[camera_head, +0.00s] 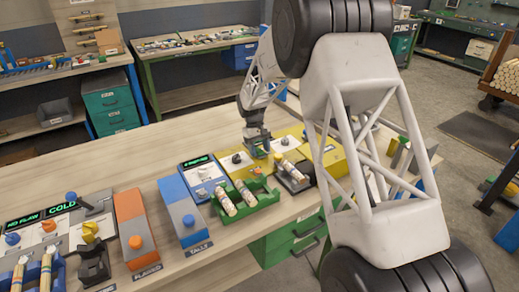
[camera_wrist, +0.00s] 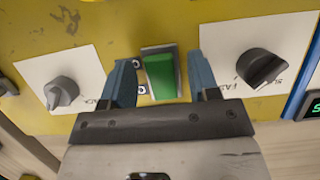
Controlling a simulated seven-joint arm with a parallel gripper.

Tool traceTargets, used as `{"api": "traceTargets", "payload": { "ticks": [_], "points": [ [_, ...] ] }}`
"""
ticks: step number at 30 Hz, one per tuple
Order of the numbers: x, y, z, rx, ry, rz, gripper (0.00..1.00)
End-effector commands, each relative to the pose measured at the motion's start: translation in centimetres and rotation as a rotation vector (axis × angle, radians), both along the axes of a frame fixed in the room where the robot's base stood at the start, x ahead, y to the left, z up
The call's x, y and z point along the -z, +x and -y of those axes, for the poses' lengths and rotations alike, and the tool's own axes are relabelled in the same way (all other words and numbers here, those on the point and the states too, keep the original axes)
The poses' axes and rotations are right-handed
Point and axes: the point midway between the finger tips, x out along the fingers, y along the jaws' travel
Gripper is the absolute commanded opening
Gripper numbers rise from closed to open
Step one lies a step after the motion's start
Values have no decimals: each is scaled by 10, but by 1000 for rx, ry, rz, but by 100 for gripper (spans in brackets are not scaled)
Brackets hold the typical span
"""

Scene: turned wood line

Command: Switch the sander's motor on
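The yellow machine panel, which I take for the sander (camera_wrist: 225,110), fills most of the wrist view and stands on the bench in the head view (camera_head: 228,159). A green rocker switch (camera_wrist: 161,75) sits in a pale frame on it. My gripper (camera_wrist: 160,62) is open, its two blue fingers on either side of the switch with gaps showing. I cannot tell whether the fingertips touch the panel. In the head view my gripper (camera_head: 258,147) is low over the yellow machine and largely covers the switch.
In the wrist view a grey knob (camera_wrist: 62,93) is left of the switch and a dark knob (camera_wrist: 262,67) right, each on a white plate. A green tray (camera_head: 249,205) with wooden pieces and a blue unit with a display (camera_head: 199,175) stand nearby.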

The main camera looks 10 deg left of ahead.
Motion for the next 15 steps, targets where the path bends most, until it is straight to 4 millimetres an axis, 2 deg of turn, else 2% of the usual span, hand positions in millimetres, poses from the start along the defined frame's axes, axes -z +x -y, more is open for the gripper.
{"api": "traceTargets", "payload": {
  "ticks": [8, 15],
  "points": [
    [-2, 0, 0, 0, 1, 1, 55],
    [-16, 4, -4, 0, 1, 1, 55]
  ]
}}
